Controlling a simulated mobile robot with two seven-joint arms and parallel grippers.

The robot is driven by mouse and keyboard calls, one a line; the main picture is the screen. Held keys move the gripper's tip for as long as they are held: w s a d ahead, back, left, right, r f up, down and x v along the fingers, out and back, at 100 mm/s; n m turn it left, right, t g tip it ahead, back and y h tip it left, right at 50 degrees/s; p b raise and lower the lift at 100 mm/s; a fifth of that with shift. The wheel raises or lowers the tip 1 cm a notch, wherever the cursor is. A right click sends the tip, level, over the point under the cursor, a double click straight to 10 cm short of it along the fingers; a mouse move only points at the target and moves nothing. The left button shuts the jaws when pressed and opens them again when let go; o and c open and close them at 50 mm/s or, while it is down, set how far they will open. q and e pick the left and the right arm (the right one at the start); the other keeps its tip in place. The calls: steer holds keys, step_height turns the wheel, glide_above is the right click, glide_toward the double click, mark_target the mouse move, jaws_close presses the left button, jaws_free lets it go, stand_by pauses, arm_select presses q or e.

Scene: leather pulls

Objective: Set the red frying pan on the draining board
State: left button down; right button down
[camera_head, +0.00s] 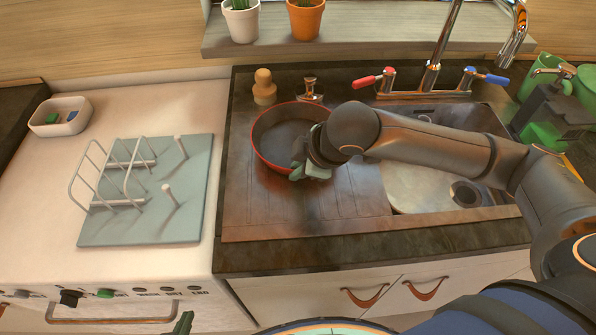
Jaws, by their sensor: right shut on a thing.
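The red frying pan (262,152), with a dark inside, is upright and level at the back of the dark draining board (280,212), left of the sink basin (418,186). I cannot tell whether its base touches the board or hangs just above it. My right gripper (304,172) is shut on the pan at its near right side; the wrist hides the grip and any handle. Only a small green tip of my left gripper (182,323) shows at the bottom edge, away from the pan, and its jaws cannot be made out.
A wooden-topped brush or stopper (264,88) and a small metal fitting (311,90) stand close behind the pan. The tap (432,75) rises behind the sink. A dish rack (142,215) and a white tray (60,117) are at left. The board's front is clear.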

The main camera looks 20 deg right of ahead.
steer(key=shift+w+f, duration=0.15)
steer(key=shift+f, duration=0.1)
arm_select(q)
steer(key=shift+w+f, duration=0.25)
steer(key=shift+f, duration=0.05)
arm_select(e)
steer(key=shift+r, duration=0.15)
steer(key=c, duration=1.3)
jaws_free()
steer(key=shift+f, duration=0.25)
steer(key=o, duration=0.4)
steer(key=shift+r, duration=0.1)
